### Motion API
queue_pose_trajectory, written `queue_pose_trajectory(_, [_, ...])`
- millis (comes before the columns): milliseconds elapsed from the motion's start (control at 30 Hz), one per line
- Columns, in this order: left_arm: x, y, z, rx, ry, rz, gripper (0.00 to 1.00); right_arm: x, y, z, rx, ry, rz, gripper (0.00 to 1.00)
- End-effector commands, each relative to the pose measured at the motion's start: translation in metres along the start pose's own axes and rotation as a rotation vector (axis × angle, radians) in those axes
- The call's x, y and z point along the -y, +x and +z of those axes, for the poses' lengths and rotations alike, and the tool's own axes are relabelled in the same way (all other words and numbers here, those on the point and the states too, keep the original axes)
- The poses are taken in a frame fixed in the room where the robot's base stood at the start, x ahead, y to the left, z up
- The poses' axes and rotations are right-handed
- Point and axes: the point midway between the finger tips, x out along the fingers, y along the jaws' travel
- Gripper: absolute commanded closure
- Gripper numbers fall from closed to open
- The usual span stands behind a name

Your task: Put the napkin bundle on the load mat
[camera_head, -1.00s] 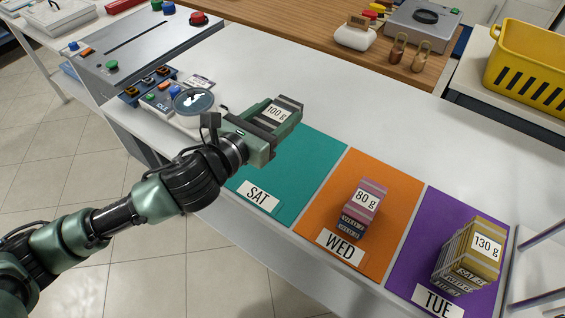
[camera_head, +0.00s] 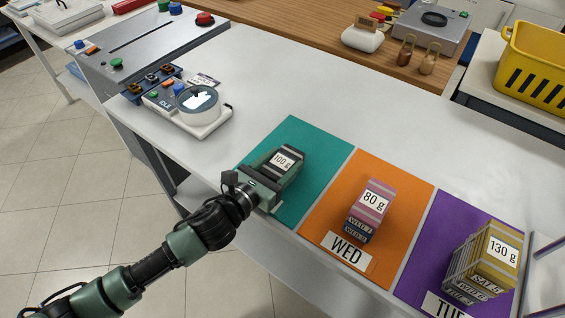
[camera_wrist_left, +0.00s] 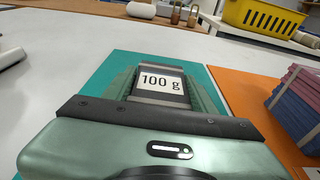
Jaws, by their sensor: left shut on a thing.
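My left gripper (camera_head: 275,170) is shut on a dark grey striped bundle (camera_head: 284,159) with a white "100 g" label. The bundle is over the teal mat (camera_head: 312,150), low and near its middle; I cannot tell whether it touches the mat. In the left wrist view the bundle (camera_wrist_left: 161,82) lies between the jaws with the teal mat (camera_wrist_left: 128,62) around it. The mat's "SAT" tag is hidden behind my gripper. My right gripper is not in view.
A pink and blue "80 g" bundle (camera_head: 371,207) stands on the orange "WED" mat (camera_head: 405,195). A round-screened device (camera_head: 196,100) sits at the left. The white counter behind the mats is clear.

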Motion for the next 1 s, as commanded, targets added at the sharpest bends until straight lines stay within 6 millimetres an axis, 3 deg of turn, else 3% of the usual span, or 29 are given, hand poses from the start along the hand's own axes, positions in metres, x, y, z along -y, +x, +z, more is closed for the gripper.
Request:
queue_pose_trajectory(300, [0.000, 0.001, -0.003, 0.001, 0.001, -0.001, 0.87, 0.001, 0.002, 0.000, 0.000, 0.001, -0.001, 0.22])
queue_pose_trajectory(333, [0.000, 0.000, -0.002, 0.001, 0.000, 0.000, 0.36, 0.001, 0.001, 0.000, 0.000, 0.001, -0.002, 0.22])
queue_pose_trajectory(400, [0.000, 0.000, -0.002, 0.001, 0.000, -0.001, 0.22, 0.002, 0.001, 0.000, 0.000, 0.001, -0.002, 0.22])
queue_pose_trajectory(767, [0.000, 0.000, 0.003, 0.001, -0.001, -0.001, 0.22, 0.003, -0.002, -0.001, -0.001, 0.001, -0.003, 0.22])
queue_pose_trajectory(1000, [0.001, -0.040, -0.001, -0.002, 0.000, -0.002, 0.22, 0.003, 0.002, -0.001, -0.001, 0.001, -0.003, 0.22])
